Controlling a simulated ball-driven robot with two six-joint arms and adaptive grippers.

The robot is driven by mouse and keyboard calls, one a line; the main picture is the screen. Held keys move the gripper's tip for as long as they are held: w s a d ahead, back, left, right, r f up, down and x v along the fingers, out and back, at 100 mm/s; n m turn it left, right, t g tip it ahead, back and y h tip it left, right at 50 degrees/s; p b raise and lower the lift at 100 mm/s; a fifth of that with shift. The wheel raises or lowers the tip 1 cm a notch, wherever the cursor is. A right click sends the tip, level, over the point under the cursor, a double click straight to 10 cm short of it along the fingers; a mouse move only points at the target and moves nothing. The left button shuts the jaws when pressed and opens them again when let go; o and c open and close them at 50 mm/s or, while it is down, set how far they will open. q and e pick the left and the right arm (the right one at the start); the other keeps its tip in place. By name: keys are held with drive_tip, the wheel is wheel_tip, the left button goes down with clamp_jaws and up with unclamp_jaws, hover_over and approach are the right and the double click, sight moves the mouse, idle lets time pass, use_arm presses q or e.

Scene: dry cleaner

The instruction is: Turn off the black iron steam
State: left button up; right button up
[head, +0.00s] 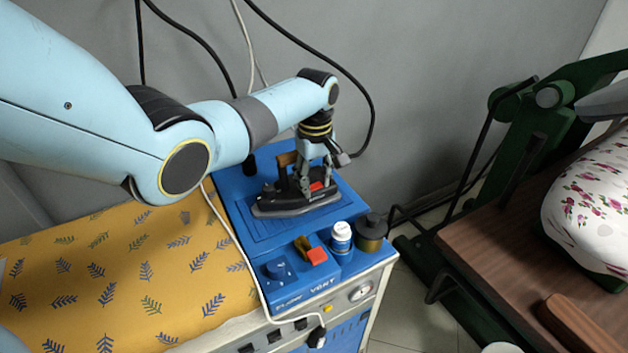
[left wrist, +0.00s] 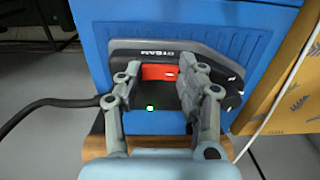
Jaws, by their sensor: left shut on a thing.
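The black iron (head: 275,209) rests flat on the blue top of the ironing unit, with its brown handle (head: 287,158) behind. My right gripper is not in view.
A white bottle (head: 341,236), a dark pot (head: 371,233), a red button (head: 317,256) and a blue knob (head: 279,270) sit at the unit's front. A yellow leaf-patterned board (head: 130,270) lies left. Cables hang behind; a green press (head: 520,150) stands right.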

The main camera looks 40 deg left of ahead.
sight(315, 187)
use_arm(q)
drive_tip(key=o, duration=1.2)
drive_tip(key=shift+c, duration=0.2)
drive_tip(key=shift+r, duration=0.35)
wheel_tip(315, 187, up, 11)
drive_tip(key=shift+r, duration=0.15)
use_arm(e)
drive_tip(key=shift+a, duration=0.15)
